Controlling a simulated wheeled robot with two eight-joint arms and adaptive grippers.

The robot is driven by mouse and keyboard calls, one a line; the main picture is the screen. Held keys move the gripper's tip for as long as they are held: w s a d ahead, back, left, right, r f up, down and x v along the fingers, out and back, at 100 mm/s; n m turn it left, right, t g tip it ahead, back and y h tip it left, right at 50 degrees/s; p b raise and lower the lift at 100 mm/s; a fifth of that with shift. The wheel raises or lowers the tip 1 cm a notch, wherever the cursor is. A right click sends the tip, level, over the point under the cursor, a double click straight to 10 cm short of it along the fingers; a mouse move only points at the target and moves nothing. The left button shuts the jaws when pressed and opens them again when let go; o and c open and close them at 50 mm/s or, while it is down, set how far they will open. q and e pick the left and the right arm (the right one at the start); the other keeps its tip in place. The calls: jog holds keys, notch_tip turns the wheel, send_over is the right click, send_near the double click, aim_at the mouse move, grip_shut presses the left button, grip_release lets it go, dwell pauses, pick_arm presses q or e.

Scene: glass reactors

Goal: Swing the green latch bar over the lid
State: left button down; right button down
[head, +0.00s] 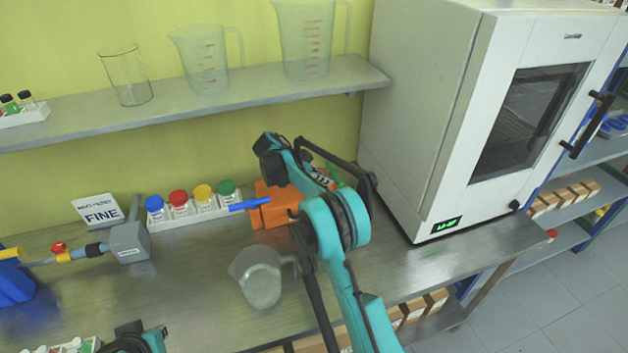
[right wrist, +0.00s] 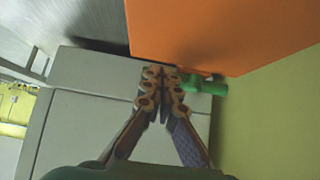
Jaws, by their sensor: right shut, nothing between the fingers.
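The orange box (head: 268,213) stands on the bench behind my right arm, which hides part of it. A blue bar (head: 250,204) sticks out from its left side. The green latch bar (right wrist: 204,85) shows in the right wrist view beside the lower edge of the orange box (right wrist: 220,35). In the head view only a bit of green shows behind my arm. My right gripper (right wrist: 161,78) is shut and empty, its fingertips close to the left end of the green bar. I cannot tell whether they touch. My left gripper's fingers are out of view.
A white oven (head: 420,130) stands close on the right. A clear jug (head: 260,283) is on the bench in front of the box. A rack of coloured-cap bottles (head: 190,213) stands to the left. A shelf (head: 180,112) runs above.

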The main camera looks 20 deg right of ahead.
aim_at(339, 181)
jog(key=shift+d+f, duration=0.1)
jog(key=shift+d, duration=0.35)
jog(key=shift+s+d+n+t, duration=0.4)
jog(key=shift+n+t, duration=0.3)
jog(key=shift+n, duration=0.2)
jog(key=shift+s+d+n+t+y+b, duration=0.2)
jog(key=shift+d+n+t+b, duration=0.1)
jog(key=shift+d+n+t, duration=0.25)
jog(key=shift+s+d+n+t+y+b, duration=0.2)
jog(key=shift+n+t, duration=0.25)
jog(key=shift+n, duration=0.3)
jog(key=w+d+n+t+y, duration=0.2)
jog(key=d+n+t+y, duration=0.2)
jog(key=d+n, duration=0.3)
jog(key=shift+w+n+t+y+b, duration=0.2)
jog(key=shift+n+t+y+b, duration=0.15)
jog(key=shift+n+t, duration=0.6)
jog(key=shift+w+d+n+g, duration=0.1)
jog(key=shift+n+g, duration=0.15)
